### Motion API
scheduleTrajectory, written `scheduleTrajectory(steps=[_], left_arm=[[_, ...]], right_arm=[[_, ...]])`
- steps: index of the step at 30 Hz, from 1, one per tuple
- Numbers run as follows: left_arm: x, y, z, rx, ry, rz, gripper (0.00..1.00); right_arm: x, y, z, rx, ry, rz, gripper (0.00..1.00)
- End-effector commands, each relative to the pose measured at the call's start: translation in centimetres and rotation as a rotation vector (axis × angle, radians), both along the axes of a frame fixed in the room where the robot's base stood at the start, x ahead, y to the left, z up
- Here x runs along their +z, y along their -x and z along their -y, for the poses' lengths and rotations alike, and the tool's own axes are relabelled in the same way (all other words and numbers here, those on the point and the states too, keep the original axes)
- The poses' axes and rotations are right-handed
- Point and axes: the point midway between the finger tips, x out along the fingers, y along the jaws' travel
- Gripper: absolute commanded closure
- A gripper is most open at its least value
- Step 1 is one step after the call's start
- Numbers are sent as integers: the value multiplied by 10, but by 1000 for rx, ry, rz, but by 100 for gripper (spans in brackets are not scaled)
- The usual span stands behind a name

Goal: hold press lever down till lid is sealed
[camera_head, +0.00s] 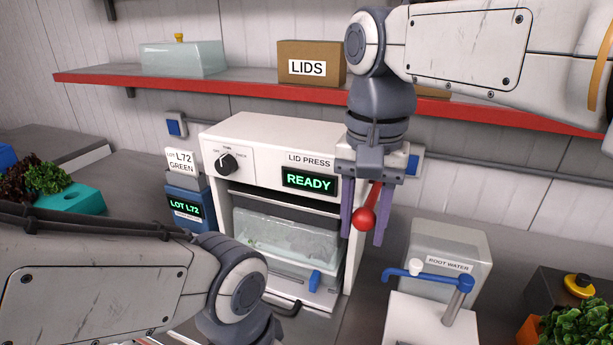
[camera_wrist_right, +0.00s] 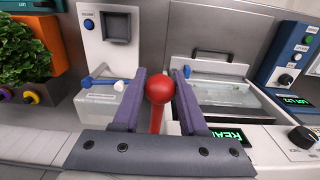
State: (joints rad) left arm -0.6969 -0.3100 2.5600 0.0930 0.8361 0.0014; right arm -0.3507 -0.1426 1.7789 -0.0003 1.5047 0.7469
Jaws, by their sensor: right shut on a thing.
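The lid press (camera_head: 262,130) is a white box with a dial and a green READY display (camera_head: 309,180). Its red lever with a ball knob (camera_head: 364,219) sticks out at its right side. My right gripper (camera_head: 364,238) points down with its purple fingers on both sides of the lever, shut on it. In the right wrist view the red ball (camera_wrist_right: 159,86) sits between the fingertips (camera_wrist_right: 159,74). A clear lidded tray (camera_head: 285,236) sits inside the press; whether its lid is sealed I cannot tell. My left arm crosses the lower left; its gripper is out of frame.
A root water dispenser (camera_head: 437,318) with a blue spout stands right of the press. A blue lot-label device (camera_head: 186,207) stands left of it. A red-edged shelf (camera_head: 240,87) above holds a LIDS box (camera_head: 311,50) and a clear container (camera_head: 182,60). Lettuce (camera_head: 578,325) is at the lower right.

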Motion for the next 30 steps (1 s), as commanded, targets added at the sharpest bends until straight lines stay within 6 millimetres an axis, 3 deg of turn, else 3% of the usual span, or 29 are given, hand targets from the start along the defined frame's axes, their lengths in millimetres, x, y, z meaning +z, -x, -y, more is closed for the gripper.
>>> scheduleTrajectory(steps=[30], left_arm=[[-13,0,0,0,0,0,50]], right_arm=[[-19,2,-1,0,0,-2,98]])
